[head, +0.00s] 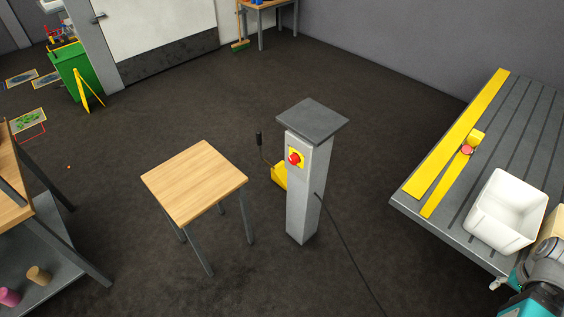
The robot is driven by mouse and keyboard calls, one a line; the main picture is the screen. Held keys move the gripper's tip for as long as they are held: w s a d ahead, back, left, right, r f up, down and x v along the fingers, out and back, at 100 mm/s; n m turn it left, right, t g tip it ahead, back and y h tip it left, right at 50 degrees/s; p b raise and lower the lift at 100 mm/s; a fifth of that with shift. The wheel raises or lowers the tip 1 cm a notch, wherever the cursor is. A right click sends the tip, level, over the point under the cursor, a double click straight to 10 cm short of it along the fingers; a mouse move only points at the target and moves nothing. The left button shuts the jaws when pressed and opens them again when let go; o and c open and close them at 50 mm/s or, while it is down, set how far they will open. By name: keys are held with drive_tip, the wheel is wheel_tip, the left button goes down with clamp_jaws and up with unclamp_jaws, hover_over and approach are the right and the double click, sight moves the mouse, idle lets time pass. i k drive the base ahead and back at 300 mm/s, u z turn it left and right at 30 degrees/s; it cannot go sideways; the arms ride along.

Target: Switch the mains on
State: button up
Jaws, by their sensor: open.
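A grey post (304,201) with a dark flat top stands on the floor in the middle of the head view. A red round knob (294,159) sits on a yellow plate (301,151) on its front left face. No marking that tells its on or off position can be read. My gripper (499,284) is at the lower right, open, partly cut off by my arm, near the bench's front edge and far from the post. Nothing shows in it.
A wooden stool-like table (196,181) stands left of the post. A yellow object with a dark upright handle (279,174) is behind it. A black cable (345,245) runs from the post across the floor. A white bin (507,208) stands on the slatted bench (425,211).

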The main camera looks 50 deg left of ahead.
sight(294, 160)
drive_tip(key=u, duration=1.75)
drive_tip(key=k, duration=0.9)
drive_tip(key=u, duration=0.05)
drive_tip(key=i, duration=0.7)
